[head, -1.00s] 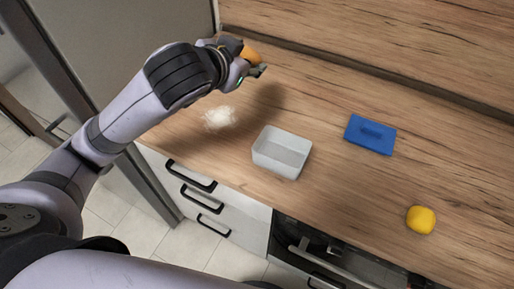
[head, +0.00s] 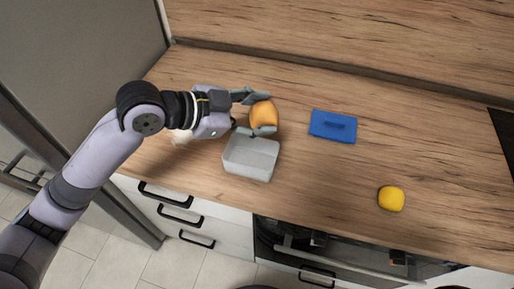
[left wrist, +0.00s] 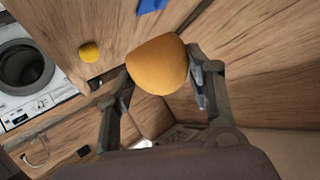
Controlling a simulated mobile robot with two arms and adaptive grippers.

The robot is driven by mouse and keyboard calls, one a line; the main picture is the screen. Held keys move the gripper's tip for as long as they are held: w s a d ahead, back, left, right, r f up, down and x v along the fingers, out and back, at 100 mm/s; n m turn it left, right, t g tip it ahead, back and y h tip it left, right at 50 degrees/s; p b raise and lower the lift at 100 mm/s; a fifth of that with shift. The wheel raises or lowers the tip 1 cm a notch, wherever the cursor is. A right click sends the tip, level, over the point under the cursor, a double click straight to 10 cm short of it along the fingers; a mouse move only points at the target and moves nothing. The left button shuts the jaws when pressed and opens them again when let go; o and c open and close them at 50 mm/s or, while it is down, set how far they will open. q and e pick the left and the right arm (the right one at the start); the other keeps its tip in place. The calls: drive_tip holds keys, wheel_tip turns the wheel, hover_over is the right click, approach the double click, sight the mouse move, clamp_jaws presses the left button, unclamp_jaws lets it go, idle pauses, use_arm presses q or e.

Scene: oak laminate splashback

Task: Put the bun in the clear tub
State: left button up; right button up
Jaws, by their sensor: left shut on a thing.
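The bun (head: 263,115), rounded and orange-brown, is held between the two fingers of my left gripper (head: 265,112). In the left wrist view the bun (left wrist: 158,64) sits between the fingertips of the gripper (left wrist: 163,78). The clear tub (head: 250,170), a pale grey translucent open box, stands on the counter near its front edge. In the head view the bun appears just beyond the tub's back right rim, raised above the counter. The tub looks empty, with its back edge partly overlapped by the lower finger. My right gripper is not seen.
A rounded yellow object (head: 391,198) sits farther right near the front edge.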

use_arm(q)
wheel_tip(320, 180, down, 12)
drive_tip(key=shift+r+p, duration=0.1)
drive_tip(key=shift+p, duration=0.4)
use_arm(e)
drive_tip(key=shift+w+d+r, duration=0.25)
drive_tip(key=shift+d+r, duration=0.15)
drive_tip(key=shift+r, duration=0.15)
use_arm(q)
drive_tip(key=shift+f, duration=0.2)
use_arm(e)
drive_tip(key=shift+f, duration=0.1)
use_arm(q)
drive_tip(key=o, duration=0.7)
drive_tip(key=shift+f, duration=0.1)
drive_tip(key=shift+o, duration=0.8)
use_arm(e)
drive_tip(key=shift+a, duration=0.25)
